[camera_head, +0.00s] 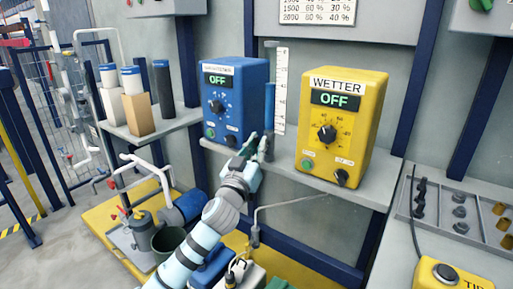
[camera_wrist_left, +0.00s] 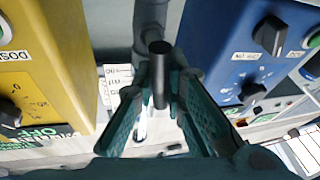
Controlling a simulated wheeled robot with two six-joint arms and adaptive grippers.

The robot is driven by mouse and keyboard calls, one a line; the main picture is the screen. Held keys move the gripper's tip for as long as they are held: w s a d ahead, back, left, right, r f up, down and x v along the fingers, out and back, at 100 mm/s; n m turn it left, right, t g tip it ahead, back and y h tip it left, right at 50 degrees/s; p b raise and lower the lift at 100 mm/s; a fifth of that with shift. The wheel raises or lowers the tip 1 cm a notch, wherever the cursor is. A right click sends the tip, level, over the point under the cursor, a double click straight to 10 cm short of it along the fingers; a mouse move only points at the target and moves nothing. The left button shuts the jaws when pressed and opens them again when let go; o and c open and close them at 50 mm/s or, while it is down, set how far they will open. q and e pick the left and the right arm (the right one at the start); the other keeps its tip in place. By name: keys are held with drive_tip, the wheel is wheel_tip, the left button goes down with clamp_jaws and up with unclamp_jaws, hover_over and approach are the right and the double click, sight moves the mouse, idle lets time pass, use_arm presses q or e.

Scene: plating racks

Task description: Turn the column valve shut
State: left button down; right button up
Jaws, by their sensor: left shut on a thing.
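The calibration column (camera_head: 269,104) is a blue tube beside a white scale strip, between the blue box and the yellow WETTER box. My left gripper (camera_head: 259,148) is at its lower end, at the shelf's front edge. In the left wrist view, a dark cylindrical valve handle (camera_wrist_left: 160,76) stands between the fingers of my left gripper (camera_wrist_left: 160,88), which is shut on it. The valve body and exact handle angle are mostly hidden by the fingers. My right gripper is in neither view.
The blue box (camera_head: 236,98) is close on the left of the gripper, the yellow WETTER box (camera_head: 341,125) on the right. Both read OFF. A thin grey pipe (camera_head: 290,206) runs below the shelf.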

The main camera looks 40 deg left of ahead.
use_arm(q)
drive_tip(key=shift+d+m+h, duration=0.1)
drive_tip(key=shift+m+h, duration=0.3)
drive_tip(key=shift+m, duration=0.6)
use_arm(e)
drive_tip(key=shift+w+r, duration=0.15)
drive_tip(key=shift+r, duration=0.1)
use_arm(q)
drive_tip(key=shift+t, duration=0.3)
drive_tip(key=c, duration=1.6)
unclamp_jaws()
drive_tip(key=shift+c, duration=0.2)
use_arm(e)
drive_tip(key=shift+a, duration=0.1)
use_arm(q)
drive_tip(key=v, duration=1.2)
